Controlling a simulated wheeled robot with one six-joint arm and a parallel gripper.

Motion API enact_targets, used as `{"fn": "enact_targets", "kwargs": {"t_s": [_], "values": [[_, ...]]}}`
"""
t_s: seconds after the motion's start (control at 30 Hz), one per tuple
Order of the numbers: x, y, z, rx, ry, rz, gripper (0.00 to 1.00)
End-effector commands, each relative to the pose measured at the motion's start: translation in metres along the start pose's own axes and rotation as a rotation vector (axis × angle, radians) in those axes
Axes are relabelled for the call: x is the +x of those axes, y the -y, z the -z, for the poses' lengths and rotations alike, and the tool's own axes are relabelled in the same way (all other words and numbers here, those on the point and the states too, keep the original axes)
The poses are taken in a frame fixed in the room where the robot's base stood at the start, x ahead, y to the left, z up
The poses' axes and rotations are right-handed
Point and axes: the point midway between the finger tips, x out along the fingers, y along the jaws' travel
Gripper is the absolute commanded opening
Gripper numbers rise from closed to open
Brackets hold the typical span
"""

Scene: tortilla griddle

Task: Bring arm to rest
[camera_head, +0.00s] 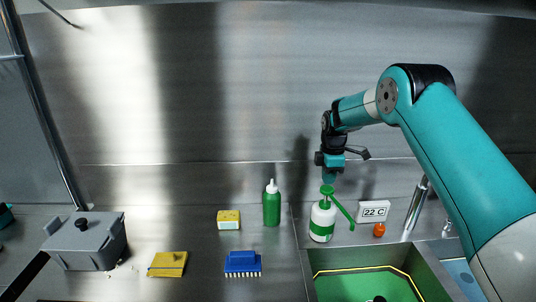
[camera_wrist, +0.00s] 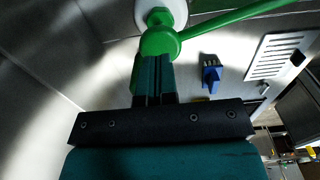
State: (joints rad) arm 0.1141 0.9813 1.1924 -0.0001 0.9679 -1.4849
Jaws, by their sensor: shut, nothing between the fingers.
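My teal arm reaches in from the right in the head view. My gripper (camera_head: 328,180) points down, just above the green pump head (camera_head: 327,190) of a white and green pump bottle (camera_head: 321,222). In the wrist view my gripper (camera_wrist: 154,60) is shut, its two teal fingers side by side with nothing between them. The green pump head (camera_wrist: 160,38) lies right at the fingertips there, and its long green spout (camera_wrist: 235,16) runs to the upper right. I cannot tell whether the fingertips touch the pump.
A green squeeze bottle (camera_head: 271,205), a yellow sponge (camera_head: 228,219), a blue brush (camera_head: 242,262), a yellow cloth (camera_head: 168,264) and a grey lidded box (camera_head: 85,242) stand left. A temperature display (camera_head: 374,212) and orange item (camera_head: 379,230) are right. A sink (camera_head: 430,268) is in front.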

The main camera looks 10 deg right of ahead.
Motion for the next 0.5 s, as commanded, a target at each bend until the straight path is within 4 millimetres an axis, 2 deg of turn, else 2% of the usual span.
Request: {"fn": "enact_targets", "kwargs": {"t_s": [0.17,0.27,0.37,0.5], "values": [[-0.014,0.011,0.014,0.030,-0.013,-0.008,0.00],[-0.034,0.034,0.035,0.081,-0.038,-0.016,0.00],[-0.058,0.069,0.060,0.154,-0.073,-0.020,0.00],[-0.086,0.128,0.090,0.261,-0.126,-0.013,0.00]]}}
